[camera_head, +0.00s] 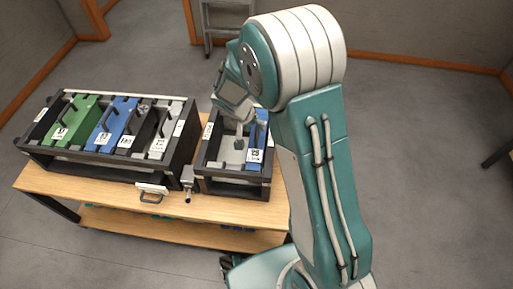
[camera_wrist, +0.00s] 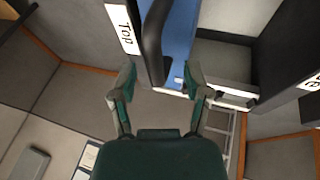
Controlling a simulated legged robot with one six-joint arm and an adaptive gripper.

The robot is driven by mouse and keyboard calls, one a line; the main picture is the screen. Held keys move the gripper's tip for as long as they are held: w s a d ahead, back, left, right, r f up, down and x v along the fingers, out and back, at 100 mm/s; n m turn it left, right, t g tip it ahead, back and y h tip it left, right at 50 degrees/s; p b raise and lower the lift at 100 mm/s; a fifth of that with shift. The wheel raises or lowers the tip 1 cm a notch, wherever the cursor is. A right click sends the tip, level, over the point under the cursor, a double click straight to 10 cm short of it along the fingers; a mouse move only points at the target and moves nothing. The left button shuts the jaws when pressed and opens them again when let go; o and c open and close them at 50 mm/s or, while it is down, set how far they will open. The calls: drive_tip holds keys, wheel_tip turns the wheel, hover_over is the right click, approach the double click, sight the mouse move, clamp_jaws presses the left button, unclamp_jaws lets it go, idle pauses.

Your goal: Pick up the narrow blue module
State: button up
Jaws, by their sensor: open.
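A narrow blue module (camera_head: 258,140) stands at the right side of the small dark rack (camera_head: 232,188) in the head view, partly hidden behind my arm. In the head view my wrist is above the small rack, and the fingertips are hard to make out.
A larger dark rack (camera_head: 100,172) to the left holds a green module (camera_head: 76,118), a wider blue module (camera_head: 118,118) and a whitish module (camera_head: 168,125). Both racks stand on a wooden table (camera_head: 120,197). A ladder (camera_head: 222,18) stands behind. The floor at right is clear.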

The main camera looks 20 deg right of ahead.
drive_tip(key=shift+x, duration=1.05)
drive_tip(key=shift+d, duration=0.3)
clamp_jaws()
drive_tip(key=shift+a, duration=0.15)
wheel_tip(320, 180, up, 22)
drive_tip(key=shift+f, duration=0.2)
